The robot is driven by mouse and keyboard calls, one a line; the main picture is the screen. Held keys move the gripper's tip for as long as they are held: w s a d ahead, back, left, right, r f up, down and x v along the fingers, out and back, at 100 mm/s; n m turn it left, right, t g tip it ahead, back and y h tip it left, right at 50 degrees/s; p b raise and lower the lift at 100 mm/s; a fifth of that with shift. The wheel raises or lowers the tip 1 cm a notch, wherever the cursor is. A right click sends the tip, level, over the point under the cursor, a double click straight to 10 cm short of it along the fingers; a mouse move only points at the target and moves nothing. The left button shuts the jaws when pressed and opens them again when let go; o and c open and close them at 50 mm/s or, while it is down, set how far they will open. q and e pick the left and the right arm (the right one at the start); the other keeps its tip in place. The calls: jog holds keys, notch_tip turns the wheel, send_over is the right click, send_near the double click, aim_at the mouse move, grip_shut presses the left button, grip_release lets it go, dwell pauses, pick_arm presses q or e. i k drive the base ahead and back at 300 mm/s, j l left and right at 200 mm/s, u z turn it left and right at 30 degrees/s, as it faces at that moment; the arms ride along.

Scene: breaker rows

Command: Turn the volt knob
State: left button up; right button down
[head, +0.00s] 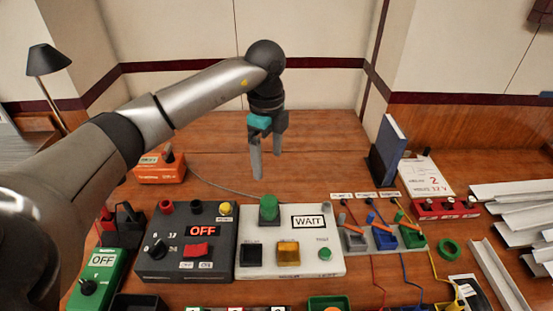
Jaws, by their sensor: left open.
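A dark power box (187,241) stands on the table, left of the middle. A black round knob (158,248) sits on its left side, with small numbers around it that look like 6, 12 and 24. Its display (202,231) reads OFF in red, above a red rocker switch (196,250). My left gripper (267,167) is open and empty, pointing down above the table, behind and to the right of the box and well clear of the knob. My right gripper is out of view.
A white panel (325,262) with a WAIT display and a green button (268,208) adjoins the box. A green meter (98,279) with its own knob is at the left, an orange box (160,170) behind. A note card (428,178) shows 2 and 12 V.

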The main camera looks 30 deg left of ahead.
aim_at(158, 251)
jog(key=k+l, duration=1.15)
jog(key=k, duration=0.15)
